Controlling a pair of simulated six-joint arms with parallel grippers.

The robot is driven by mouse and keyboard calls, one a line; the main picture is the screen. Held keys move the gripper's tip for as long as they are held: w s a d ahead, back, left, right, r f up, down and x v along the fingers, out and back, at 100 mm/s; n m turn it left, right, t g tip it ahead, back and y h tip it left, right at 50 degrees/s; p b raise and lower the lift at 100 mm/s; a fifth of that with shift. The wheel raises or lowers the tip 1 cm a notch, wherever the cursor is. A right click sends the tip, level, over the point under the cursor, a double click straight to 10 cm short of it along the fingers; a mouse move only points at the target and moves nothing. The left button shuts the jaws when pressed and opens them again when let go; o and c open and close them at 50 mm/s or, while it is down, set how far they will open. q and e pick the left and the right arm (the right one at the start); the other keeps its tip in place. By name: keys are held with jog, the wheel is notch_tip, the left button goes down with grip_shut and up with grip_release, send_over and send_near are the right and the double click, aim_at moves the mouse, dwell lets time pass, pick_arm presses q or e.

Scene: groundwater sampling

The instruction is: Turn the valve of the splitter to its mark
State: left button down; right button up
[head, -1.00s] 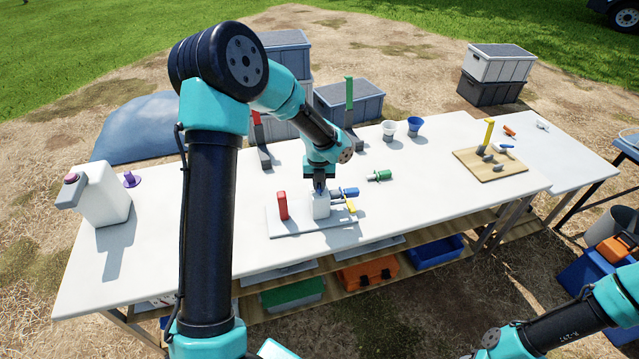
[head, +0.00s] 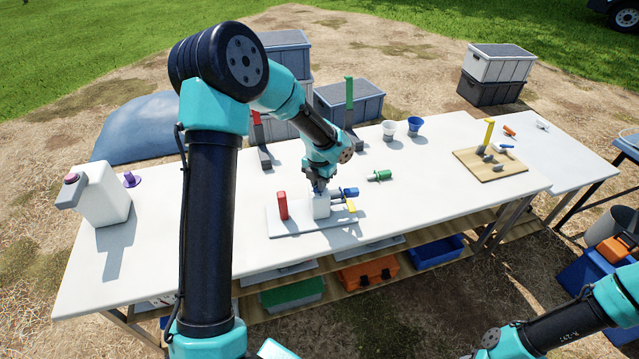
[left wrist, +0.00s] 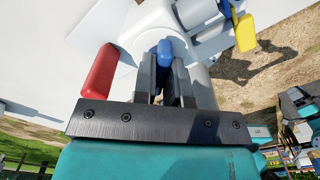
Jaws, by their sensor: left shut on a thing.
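The splitter (head: 321,207) is a white block on a pale grey base plate (head: 296,226) near the table's front edge. A red post (head: 282,206) stands at its left, and blue (head: 350,193) and yellow (head: 351,206) parts stick out at its right. My left gripper (head: 320,188) points down on top of the splitter. In the left wrist view its fingers (left wrist: 166,85) are shut on the blue valve handle (left wrist: 165,50), whose tip shows between them. I cannot make out the mark. My right arm (head: 560,325) shows at the lower right, but its gripper is out of view.
A green fitting (head: 379,175) lies right of the splitter. White (head: 389,131) and blue (head: 414,126) cups stand behind it. A wooden board (head: 489,164) with a yellow post is at the right. A white jug (head: 100,195) stands at the left. The table between is clear.

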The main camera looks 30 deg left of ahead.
pick_arm(q)
jog(key=shift+m, duration=1.1)
jog(key=c, duration=1.1)
grip_release()
jog(key=shift+r, duration=0.45)
jog(key=r, duration=0.2)
jog(key=shift+s+d+r, duration=0.15)
jog(key=shift+s+r, duration=0.05)
jog(key=shift+r, duration=0.2)
jog(key=s+d, duration=0.2)
jog(key=s, duration=0.2)
jog(key=s+d+r, duration=0.1)
jog(key=s+d, duration=0.2)
jog(key=s, duration=0.2)
jog(key=s+d, duration=0.3)
jog(key=s, duration=0.1)
jog(key=shift+s+r, duration=0.15)
